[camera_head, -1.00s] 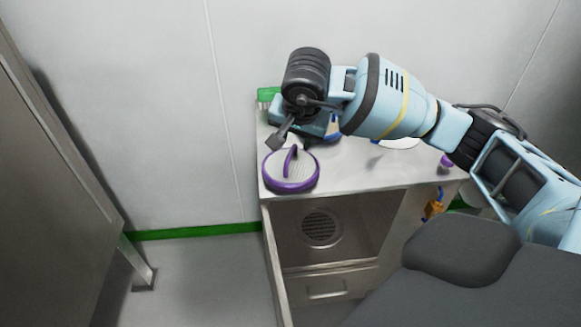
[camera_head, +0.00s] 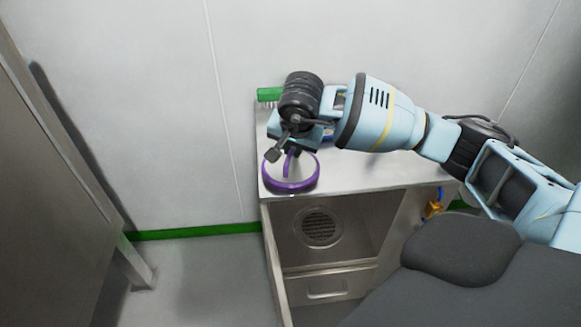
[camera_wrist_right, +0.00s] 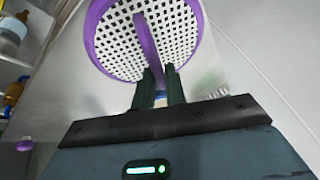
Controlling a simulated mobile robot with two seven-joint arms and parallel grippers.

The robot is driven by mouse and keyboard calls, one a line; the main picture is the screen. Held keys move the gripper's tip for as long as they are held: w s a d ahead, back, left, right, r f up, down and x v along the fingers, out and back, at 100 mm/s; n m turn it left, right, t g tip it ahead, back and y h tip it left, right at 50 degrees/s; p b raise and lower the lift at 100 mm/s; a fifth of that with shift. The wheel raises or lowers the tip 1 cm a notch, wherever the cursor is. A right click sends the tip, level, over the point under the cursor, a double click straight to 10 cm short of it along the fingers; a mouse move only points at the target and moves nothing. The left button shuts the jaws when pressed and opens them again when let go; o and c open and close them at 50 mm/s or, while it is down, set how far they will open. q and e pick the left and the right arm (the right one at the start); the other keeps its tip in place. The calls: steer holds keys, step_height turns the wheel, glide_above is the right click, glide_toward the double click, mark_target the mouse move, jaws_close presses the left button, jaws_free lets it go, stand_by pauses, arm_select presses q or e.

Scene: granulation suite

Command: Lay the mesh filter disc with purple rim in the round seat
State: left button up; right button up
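The mesh filter disc (camera_head: 310,184) lies at the front left corner of the steel bench. It has a purple rim and a purple arched handle across it. In the right wrist view, its white mesh (camera_wrist_right: 179,32) fills the top. My right gripper (camera_head: 293,151) is just above the disc, over the handle. In the right wrist view, the two dark fingers (camera_wrist_right: 159,75) are apart, with a narrow gap lined up with the near end of the handle. Contact with the handle cannot be made out. The round seat cannot be made out; my right arm covers part of the bench. My left gripper is not in view.
The steel bench (camera_head: 350,178) has an open bay with a round vent (camera_head: 318,228) and a drawer below. A green brush (camera_head: 268,95) is at its back left. A grey cabinet (camera_head: 50,190) stands at left. An orange item (camera_head: 433,209) is at the bench's right side.

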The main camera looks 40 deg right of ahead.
mark_target(292, 150)
jaws_close()
steer(key=shift+r, duration=0.1)
steer(key=shift+r, duration=0.6)
step_height(292, 150, up, 2)
steer(key=shift+r, duration=0.15)
steer(key=s+a+r, duration=0.1)
steer(key=s+a, duration=0.7)
steer(key=s, duration=0.5)
steer(key=shift+s+r+b, duration=0.15)
steer(key=shift+s+b, duration=0.15)
steer(key=shift+s, duration=0.1)
steer(key=shift+a, duration=0.15)
